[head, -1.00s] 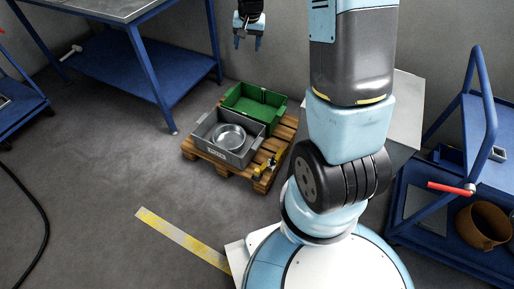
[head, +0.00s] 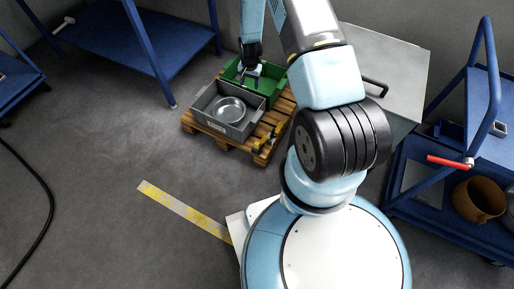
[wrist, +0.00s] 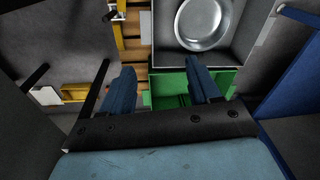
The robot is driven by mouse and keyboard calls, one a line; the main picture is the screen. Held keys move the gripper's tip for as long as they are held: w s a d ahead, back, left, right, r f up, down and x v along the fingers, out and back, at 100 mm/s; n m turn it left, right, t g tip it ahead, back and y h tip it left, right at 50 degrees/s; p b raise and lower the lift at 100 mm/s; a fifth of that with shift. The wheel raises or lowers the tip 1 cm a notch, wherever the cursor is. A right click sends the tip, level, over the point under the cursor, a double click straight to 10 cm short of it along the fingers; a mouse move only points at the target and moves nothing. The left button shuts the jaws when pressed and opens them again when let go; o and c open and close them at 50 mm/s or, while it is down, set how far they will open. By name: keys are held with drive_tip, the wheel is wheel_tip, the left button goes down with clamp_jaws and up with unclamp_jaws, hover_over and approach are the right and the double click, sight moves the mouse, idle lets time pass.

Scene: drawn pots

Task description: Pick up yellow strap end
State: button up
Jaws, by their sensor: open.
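The yellow strap end (head: 264,142) lies at the right front of the wooden pallet (head: 225,146), beside the grey crate. It is small, with dark parts near it, and its exact shape is unclear. In the wrist view a yellow piece (wrist: 118,14) shows at the pallet's edge, and I cannot tell for sure that it is the strap end. My gripper (head: 250,74) is over the green crate, behind and a little left of the strap end. In the wrist view my gripper (wrist: 160,66) has its fingers wide apart with nothing held.
The grey crate (head: 211,124) holds a round metal pan (head: 231,109). The green crate (head: 274,90) stands behind it. A blue table (head: 140,45) is at back left, a blue cart (head: 447,228) at right. Floor left of the pallet is clear.

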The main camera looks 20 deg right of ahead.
drive_tip(key=s+f+m, duration=0.1)
drive_tip(key=s+f, duration=0.1)
drive_tip(key=f, duration=0.5)
drive_tip(key=s+f, duration=0.3)
drive_tip(key=f, duration=0.4)
drive_tip(key=m+g, duration=0.1)
hover_over(257, 143)
wheel_tip(257, 143, down, 11)
drive_tip(key=f, duration=0.8)
drive_tip(key=shift+d+f, duration=0.2)
drive_tip(key=shift+d, duration=0.1)
drive_tip(key=shift+a+f, duration=0.15)
drive_tip(key=shift+f, duration=1.2)
drive_tip(key=shift+a+f, duration=0.15)
drive_tip(key=shift+f, duration=1.15)
drive_tip(key=c, duration=1.1)
drive_tip(key=shift+r, duration=0.1)
drive_tip(key=shift+c, duration=0.2)
